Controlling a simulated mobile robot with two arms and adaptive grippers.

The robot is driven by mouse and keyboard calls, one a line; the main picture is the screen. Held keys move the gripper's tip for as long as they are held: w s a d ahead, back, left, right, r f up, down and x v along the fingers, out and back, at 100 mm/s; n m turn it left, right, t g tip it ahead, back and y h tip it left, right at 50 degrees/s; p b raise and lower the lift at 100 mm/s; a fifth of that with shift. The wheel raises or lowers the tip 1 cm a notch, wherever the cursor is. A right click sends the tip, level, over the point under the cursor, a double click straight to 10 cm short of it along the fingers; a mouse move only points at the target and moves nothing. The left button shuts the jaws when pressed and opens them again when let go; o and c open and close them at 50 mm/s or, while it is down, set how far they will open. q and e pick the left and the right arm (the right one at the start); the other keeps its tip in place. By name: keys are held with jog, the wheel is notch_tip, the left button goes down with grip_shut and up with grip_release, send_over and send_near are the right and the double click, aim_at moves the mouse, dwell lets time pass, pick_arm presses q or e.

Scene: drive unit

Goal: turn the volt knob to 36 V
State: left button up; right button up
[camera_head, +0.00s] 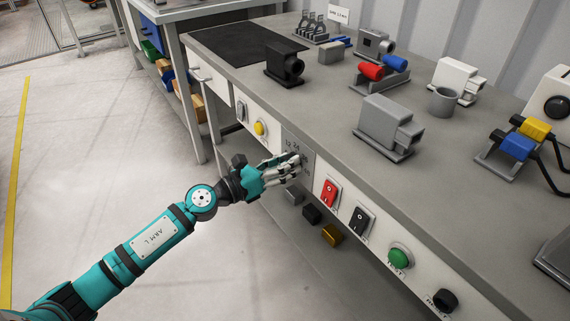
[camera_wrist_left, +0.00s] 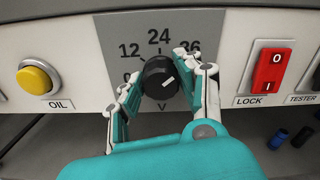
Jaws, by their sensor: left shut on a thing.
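The volt knob (camera_wrist_left: 158,71) is black and round, on a grey dial plate (camera_wrist_left: 117,31) marked 12, 24 and 36, with a V below. Another mark at the lower left is partly hidden. The knob's white line is on its right side and slants up to the right; a finger hides part of the scale there. My left gripper (camera_wrist_left: 160,80) is shut on the knob, a finger on each side. In the head view, my left gripper (camera_head: 294,168) reaches the panel front and covers the knob. My right gripper is not in view.
The yellow OIL button (camera_wrist_left: 37,78) is left of the dial. The red LOCK switch (camera_wrist_left: 271,70) and black TESTER switch (camera_head: 359,220) are to its right, then a green button (camera_head: 400,257). Grey and black parts stand on the bench top (camera_head: 330,103). The floor in front is clear.

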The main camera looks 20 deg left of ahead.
pick_arm(q)
jog(key=shift+s+f, duration=0.1)
jog(key=shift+f, duration=0.1)
jog(key=o, duration=1.1)
jog(key=shift+r, duration=0.15)
jog(key=shift+o, duration=0.2)
jog(key=v, duration=1.2)
jog(key=shift+a, duration=0.1)
